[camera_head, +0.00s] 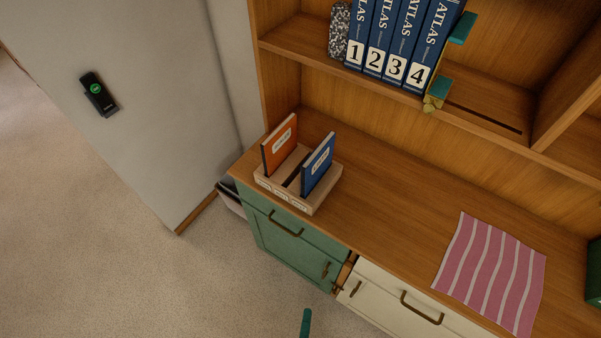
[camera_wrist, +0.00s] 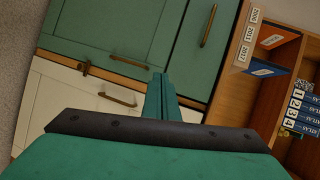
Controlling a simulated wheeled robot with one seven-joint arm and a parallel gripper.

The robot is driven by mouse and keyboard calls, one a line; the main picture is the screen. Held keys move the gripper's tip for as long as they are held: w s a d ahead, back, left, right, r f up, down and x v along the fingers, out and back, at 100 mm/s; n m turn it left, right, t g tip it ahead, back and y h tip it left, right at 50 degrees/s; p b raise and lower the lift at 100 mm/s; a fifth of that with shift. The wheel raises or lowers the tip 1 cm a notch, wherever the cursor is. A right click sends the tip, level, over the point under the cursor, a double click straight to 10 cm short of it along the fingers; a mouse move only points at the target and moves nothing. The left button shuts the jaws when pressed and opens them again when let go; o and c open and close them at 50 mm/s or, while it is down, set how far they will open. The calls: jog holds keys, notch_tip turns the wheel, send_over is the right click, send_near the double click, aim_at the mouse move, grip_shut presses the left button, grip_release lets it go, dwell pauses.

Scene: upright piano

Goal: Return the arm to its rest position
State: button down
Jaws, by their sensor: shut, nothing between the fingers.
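My gripper (camera_wrist: 160,84) shows in the wrist view with its green fingers together and nothing between them. It points toward the cabinet fronts and appears clear of them. In the head view only a small green piece (camera_head: 305,323), which looks like the tip of my gripper, shows at the bottom edge, over the carpet in front of the cabinet. The rest of my arm is out of the head view.
A green cabinet (camera_head: 270,225) and a cream drawer (camera_head: 385,305) stand ahead. The wooden top carries a book holder (camera_head: 310,203) and a striped pink cloth (camera_head: 492,272). Numbered atlases (camera_head: 385,40) stand on the shelf above. Carpet (camera_head: 110,250) at left is clear.

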jog(key=s+a+r+n+y, duration=0.1)
jog(key=s+r+n, duration=0.1)
jog(key=r+n, duration=0.7)
jog(key=s+a+r+n+y, duration=0.1)
jog(key=s+r+n, duration=0.1)
jog(key=r+n, duration=0.7)
notch_tip(320, 180, up, 4)
jog(key=shift+r+n+t, duration=0.1)
jog(key=shift+n+t, duration=0.2)
jog(key=shift+n, duration=0.1)
